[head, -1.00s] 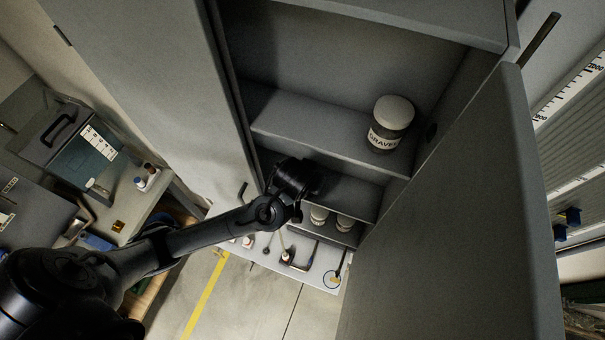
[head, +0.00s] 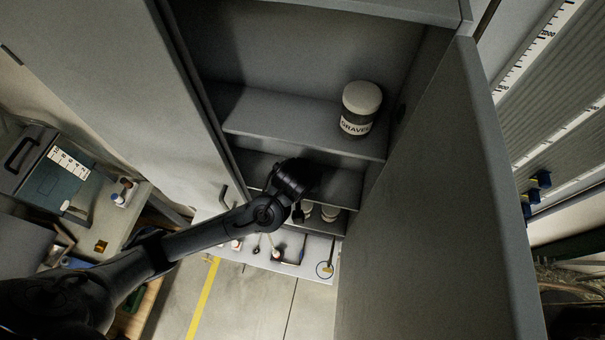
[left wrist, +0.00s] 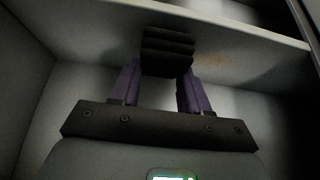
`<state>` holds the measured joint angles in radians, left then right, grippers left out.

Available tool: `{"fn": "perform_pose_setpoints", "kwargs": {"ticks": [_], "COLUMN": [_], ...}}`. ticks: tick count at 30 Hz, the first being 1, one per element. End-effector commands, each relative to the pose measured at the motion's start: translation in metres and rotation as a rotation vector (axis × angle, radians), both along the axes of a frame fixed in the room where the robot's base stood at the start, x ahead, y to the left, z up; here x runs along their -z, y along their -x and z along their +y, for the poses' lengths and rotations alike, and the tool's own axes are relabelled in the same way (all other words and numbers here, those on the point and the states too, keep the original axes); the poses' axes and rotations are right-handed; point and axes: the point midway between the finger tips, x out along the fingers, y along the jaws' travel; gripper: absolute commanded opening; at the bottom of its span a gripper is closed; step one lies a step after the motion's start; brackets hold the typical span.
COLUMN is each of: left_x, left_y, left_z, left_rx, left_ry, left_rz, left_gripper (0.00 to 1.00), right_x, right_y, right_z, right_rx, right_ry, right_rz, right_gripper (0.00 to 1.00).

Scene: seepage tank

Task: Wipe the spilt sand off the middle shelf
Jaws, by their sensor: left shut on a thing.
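My left gripper (left wrist: 160,78) is shut on a dark ribbed block (left wrist: 167,50) between its purple fingers. In the left wrist view the block is against or just over a pale shelf surface (left wrist: 255,52); I cannot tell if it touches. A faint tan patch of sand (left wrist: 215,61) lies on that surface, right of the block. In the head view my left wrist reaches into the open cabinet at the middle shelf (head: 338,185), below the shelf with the gravel jar (head: 359,108). The wrist hides the fingers and block there. My right gripper is not in view.
The open cabinet door (head: 440,200) stands to the right and the other door panel (head: 110,80) to the left. Small jars (head: 330,213) stand on the shelf below. A bench with bottles (head: 124,193) is at the left.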

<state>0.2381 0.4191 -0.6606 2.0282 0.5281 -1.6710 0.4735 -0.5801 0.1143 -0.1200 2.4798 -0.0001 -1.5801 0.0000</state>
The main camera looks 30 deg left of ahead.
Motion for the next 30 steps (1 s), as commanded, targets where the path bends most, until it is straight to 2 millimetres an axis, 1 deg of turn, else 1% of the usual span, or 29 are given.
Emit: {"fn": "perform_pose_setpoints", "kwargs": {"ticks": [10,20,30], "left_x": [0.000,0.000,0.003], "left_y": [0.007,0.010,0.018], "left_z": [0.024,0.036,0.060], "left_rx": [-0.002,0.000,-0.002], "left_ry": [0.003,0.001,0.003], "left_rz": [-0.003,-0.002,-0.002], "left_gripper": [0.01,0.01,0.01], "right_x": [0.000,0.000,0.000], "right_y": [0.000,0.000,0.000], "right_z": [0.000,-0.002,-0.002], "right_rx": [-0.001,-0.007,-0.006], "right_ry": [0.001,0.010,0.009], "right_rz": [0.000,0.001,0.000], "right_gripper": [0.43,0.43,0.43]}}
